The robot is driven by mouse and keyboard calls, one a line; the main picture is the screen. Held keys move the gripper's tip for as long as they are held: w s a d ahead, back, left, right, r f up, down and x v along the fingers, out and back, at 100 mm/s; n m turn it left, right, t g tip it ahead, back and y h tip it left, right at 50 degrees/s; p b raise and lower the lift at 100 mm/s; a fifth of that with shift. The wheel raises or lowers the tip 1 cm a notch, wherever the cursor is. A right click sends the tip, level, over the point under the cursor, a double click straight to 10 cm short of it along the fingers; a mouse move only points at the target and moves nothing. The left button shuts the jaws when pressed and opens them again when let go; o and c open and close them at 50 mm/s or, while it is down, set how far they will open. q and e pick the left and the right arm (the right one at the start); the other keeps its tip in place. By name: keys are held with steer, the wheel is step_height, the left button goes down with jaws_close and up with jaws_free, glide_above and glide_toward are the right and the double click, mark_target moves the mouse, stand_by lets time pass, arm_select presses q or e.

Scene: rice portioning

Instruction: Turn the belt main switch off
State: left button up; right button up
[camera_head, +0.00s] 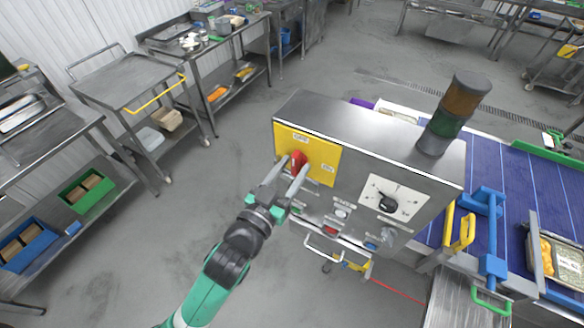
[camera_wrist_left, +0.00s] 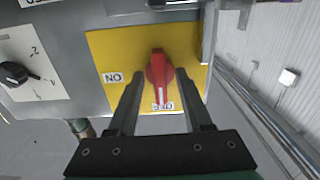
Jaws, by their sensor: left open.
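The belt main switch is a red rotary handle (camera_head: 298,157) on a yellow plate (camera_head: 322,153) on the front of a steel control box. In the left wrist view the red handle (camera_wrist_left: 159,70) stands upright, its white mark toward a label (camera_wrist_left: 163,106) at the plate's lower edge, which I cannot read clearly. The ON label (camera_wrist_left: 113,78) is to the handle's left there, upside down. My left gripper (camera_head: 294,166) is open; its fingers (camera_wrist_left: 161,78) straddle the handle with small visible gaps. Contact is not clear. My right gripper is not in view.
The steel control box (camera_head: 350,130) also bears a black dial (camera_head: 388,203) on a white plate and an orange-green signal tower (camera_head: 455,112). A blue belt (camera_head: 520,185) runs behind it at right. Steel carts and tables (camera_head: 125,80) stand at left. The floor (camera_head: 180,245) around my left arm is clear.

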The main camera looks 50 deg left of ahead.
arm_select(q)
steer(key=p+v, duration=0.2)
steer(key=v, duration=0.9)
steer(key=shift+s, duration=0.3)
steer(key=shift+r, duration=0.1)
steer(key=w+r+n+t+y+p, duration=0.1)
steer(key=w+r+n+t+p, duration=0.25)
steer(key=r, duration=1.25)
steer(key=w+r+n+t+y+p, duration=0.2)
steer(key=w+r+p, duration=0.15)
steer(key=r, duration=1.25)
steer(key=d+r+m+t+h, duration=0.2)
steer(key=r+m+h, duration=0.3)
steer(key=r, duration=0.3)
steer(key=s+d+r+m+t+h+p, duration=0.1)
steer(key=d+r+m+t+h, duration=0.2)
steer(key=r, duration=0.6)
steer(key=shift+s+d+m+h, duration=0.25)
steer(key=shift+d+m+h, duration=0.45)
steer(key=shift+m+h, duration=0.6)
